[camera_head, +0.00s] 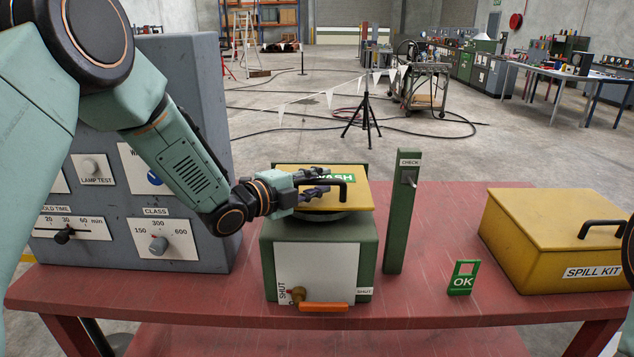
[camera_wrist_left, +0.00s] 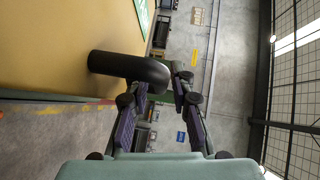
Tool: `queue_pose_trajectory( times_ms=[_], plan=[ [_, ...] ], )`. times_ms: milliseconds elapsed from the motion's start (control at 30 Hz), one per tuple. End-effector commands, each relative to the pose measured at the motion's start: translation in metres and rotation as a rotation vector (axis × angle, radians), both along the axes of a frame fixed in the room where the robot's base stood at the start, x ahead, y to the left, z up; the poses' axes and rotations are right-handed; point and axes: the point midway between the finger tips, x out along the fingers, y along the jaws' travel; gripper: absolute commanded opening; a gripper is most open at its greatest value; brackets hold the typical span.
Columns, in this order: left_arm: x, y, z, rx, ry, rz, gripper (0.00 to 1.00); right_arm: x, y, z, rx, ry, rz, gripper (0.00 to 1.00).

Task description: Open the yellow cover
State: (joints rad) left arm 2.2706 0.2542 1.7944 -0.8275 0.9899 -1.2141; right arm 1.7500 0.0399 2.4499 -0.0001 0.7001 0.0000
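The yellow cover (camera_head: 358,202) with a green WASH label lies flat over a dark round rim on top of a green box (camera_head: 372,255). A black bar handle (camera_head: 346,181) stands on its top. My left gripper (camera_head: 328,181) is above the cover at the handle, its two fingers spread apart. In the left wrist view, the handle (camera_wrist_left: 128,66) reaches in front of the open fingertips (camera_wrist_left: 162,85), with the yellow cover (camera_wrist_left: 60,45) at upper left. I cannot tell whether the fingers touch the handle. My right gripper is out of view.
A green CHECK post (camera_head: 402,215) stands right of the box. A small OK sign (camera_head: 462,278) and a yellow SPILL KIT box (camera_head: 530,240) are further right. A grey control panel (camera_head: 195,95) stands left. An orange lever (camera_head: 324,307) is at the box's front. The red table (camera_head: 440,230) is otherwise mostly clear.

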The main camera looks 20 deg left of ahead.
Motion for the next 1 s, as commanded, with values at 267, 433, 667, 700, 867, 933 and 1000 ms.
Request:
queue_pose_trajectory(
  times_ms=[267,433,667,700,867,933,1000],
  plan=[
    [-0.0001,-0.0001,0.0002,0.001,-0.001,-0.001,0.0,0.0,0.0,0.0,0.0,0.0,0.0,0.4],
    [0.0001,0.0002,0.0004,0.0,0.0,0.001,0.0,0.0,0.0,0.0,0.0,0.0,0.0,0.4],
    [0.0004,0.0007,0.0005,0.0,-0.001,0.002,0.0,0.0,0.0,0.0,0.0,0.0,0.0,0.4],
    [0.0004,0.0008,0.0005,0.0,-0.001,0.002,0.0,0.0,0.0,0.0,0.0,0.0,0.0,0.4],
    [0.0006,0.0003,0.0014,-0.001,0.001,0.003,0.0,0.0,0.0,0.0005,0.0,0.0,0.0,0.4],
    [0.0007,-0.0007,0.0026,-0.002,0.005,0.003,0.0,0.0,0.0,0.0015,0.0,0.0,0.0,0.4],
    [0.0009,-0.0026,0.0048,-0.004,0.014,0.002,0.0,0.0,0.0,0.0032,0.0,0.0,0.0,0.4]
  ],
)
